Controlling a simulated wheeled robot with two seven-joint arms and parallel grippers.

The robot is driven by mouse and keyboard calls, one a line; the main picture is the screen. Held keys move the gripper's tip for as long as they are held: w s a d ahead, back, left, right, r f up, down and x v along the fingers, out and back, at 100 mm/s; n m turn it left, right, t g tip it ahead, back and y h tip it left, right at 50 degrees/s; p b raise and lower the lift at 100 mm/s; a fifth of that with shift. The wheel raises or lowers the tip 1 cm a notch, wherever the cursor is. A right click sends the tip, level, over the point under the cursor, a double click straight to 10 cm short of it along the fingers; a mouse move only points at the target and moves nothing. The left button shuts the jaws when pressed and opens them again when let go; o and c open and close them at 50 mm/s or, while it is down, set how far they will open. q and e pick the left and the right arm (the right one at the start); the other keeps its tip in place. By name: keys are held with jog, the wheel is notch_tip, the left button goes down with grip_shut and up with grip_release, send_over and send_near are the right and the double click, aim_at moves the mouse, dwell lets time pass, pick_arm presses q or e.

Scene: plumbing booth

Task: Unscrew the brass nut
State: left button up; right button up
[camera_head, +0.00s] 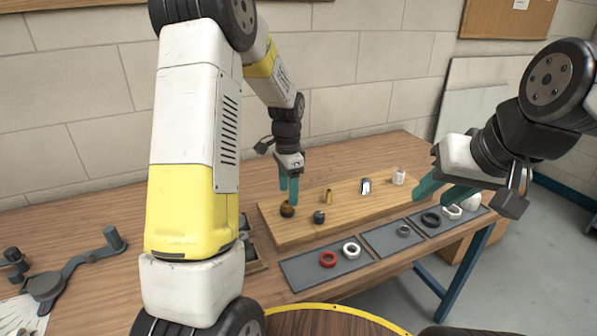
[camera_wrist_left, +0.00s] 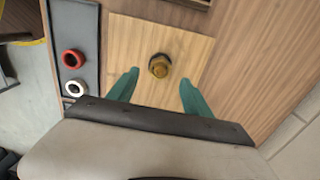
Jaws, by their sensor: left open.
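The brass nut (camera_head: 287,210) sits on a fitting at the left end of the wooden board (camera_head: 272,240). In the left wrist view the fingers (camera_wrist_left: 159,77) lie to either side of the nut, with clear space between. Whether the fingertips reach down to its height is unclear. My right gripper (camera_head: 430,198) is open and empty above the right end of the board.
Grey trays in front hold a red ring (camera_head: 327,259), a white ring (camera_head: 351,250) and other rings. A wrench-like tool (camera_head: 75,265) lies left.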

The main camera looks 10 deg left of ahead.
aim_at(287, 201)
pick_arm(q)
jog(key=shift+f, duration=1.75)
grip_shut()
jog(key=n, duration=0.3)
jog(key=shift+r+n, duration=0.1)
jog(key=shift+n, duration=0.2)
jog(key=n, duration=0.4)
jog(key=shift+a+n, duration=0.1)
jog(key=shift+n, duration=0.2)
jog(key=n, duration=0.5)
jog(key=shift+a+r, duration=0.1)
jog(key=shift+r, duration=0.05)
jog(key=n, duration=0.4)
jog(key=shift+a+n, duration=0.1)
jog(key=shift+n, duration=0.3)
jog(key=o, duration=0.8)
grip_release()
